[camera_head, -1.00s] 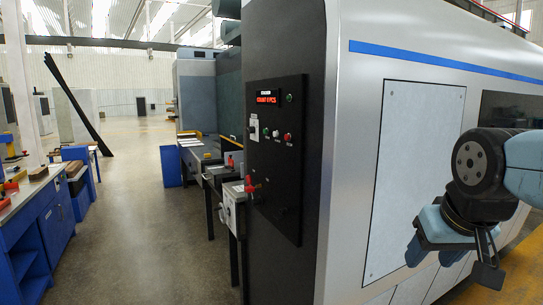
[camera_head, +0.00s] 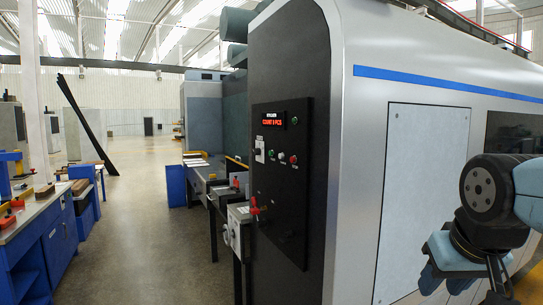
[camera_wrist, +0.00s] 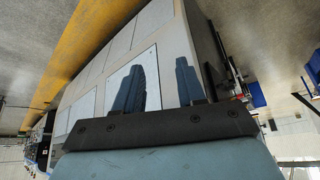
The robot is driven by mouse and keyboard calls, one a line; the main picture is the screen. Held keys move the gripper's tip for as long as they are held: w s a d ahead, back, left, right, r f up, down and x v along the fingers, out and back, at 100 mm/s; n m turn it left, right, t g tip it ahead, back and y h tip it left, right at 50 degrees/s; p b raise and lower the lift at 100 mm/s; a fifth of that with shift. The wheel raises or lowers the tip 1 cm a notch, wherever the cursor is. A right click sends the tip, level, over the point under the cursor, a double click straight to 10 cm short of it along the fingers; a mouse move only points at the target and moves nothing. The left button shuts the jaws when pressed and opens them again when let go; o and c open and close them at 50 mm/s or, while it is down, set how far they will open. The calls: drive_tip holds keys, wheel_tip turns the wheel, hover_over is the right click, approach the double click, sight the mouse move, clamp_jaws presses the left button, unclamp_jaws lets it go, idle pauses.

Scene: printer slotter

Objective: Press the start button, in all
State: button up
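The machine's black control panel (camera_head: 279,205) is on the dark end face of the large grey machine. It has a red lit display (camera_head: 273,120) reading "COUNT 0 PCS". My gripper (camera_head: 455,268) is at the far right, beside the machine's long side and well away from the panel. In the wrist view my gripper (camera_wrist: 162,85) has its two blue fingers apart with nothing between them.
A red-handled valve or switch (camera_head: 254,206) sticks out by the panel's left edge. A blue workbench (camera_head: 45,235) stands on the left. The concrete floor (camera_head: 150,220) between bench and machine is clear. The machine's corner lies between my gripper and the panel face.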

clamp_jaws()
idle(1.4)
